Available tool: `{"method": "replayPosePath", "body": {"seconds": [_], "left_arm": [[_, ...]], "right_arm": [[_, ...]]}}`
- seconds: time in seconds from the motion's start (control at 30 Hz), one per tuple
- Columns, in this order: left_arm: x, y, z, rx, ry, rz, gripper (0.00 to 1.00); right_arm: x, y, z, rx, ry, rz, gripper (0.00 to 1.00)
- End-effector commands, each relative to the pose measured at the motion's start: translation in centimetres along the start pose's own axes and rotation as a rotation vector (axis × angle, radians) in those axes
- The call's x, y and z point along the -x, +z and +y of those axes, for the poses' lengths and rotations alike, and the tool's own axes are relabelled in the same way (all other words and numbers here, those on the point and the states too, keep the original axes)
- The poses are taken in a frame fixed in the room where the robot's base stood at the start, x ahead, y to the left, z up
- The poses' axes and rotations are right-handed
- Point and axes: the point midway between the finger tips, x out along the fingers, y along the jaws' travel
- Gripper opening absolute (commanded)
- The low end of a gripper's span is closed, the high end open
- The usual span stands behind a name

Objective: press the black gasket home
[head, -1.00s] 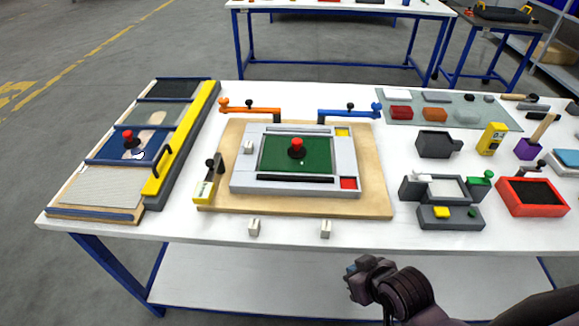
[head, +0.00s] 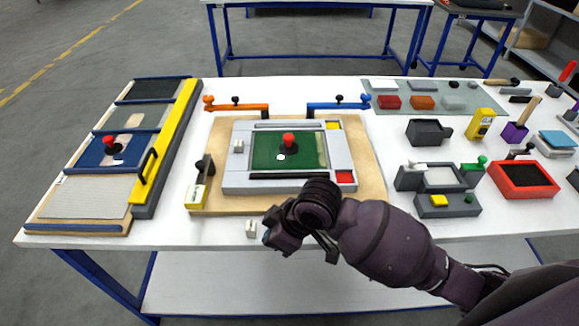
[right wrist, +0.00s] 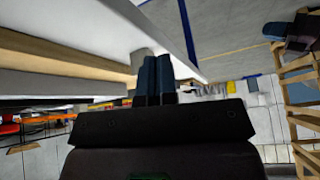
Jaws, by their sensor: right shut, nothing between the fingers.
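A grey frame (head: 232,180) lies on a tan board (head: 215,130) at the middle of the table. It surrounds a glossy green panel (head: 262,152) with a red knob (head: 288,140) on it. A black strip (head: 287,175), perhaps the gasket, lies along the frame's front side; I cannot tell how deep it sits. A darker strip (head: 289,124) runs along the back side. My right gripper (head: 277,238) is near the table's front edge, in front of the frame and apart from the strip. Its fingers (right wrist: 154,75) are shut and empty in the right wrist view. My left gripper is out of view.
Orange (head: 240,106) and blue (head: 335,105) levers stand behind the frame. A yellow-labelled clamp (head: 197,190) stands left of it. A white block (head: 251,228) sits at the front. A panel rack (head: 143,210) is left; grey fixtures (head: 432,178) and a red tray (head: 524,180) are right.

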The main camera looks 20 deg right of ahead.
Motion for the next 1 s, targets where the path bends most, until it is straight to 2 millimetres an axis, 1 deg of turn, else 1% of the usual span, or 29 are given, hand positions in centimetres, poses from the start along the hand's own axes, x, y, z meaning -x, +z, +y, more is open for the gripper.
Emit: {"method": "replayPosePath", "body": {"seconds": [0.03,0.2,0.37,0.53,0.77,1.0], "left_arm": [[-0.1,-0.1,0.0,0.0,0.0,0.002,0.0],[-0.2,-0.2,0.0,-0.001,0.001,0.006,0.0],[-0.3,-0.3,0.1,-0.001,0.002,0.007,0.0],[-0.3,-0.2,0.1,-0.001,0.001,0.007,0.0],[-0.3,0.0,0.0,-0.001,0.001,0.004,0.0],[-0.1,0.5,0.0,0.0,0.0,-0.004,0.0]], "right_arm": [[0.0,-0.6,0.4,0.036,-0.008,-0.016,0.0],[0.1,-2.1,1.2,0.136,-0.047,-0.075,0.0],[0.5,-3.3,2.5,0.214,-0.072,-0.137,0.0],[1.3,-4.3,4.2,0.28,-0.088,-0.211,0.0],[3.3,-5.6,7.4,0.337,-0.089,-0.314,0.0],[6.6,-7.2,11.2,0.357,-0.075,-0.414,0.0]]}}
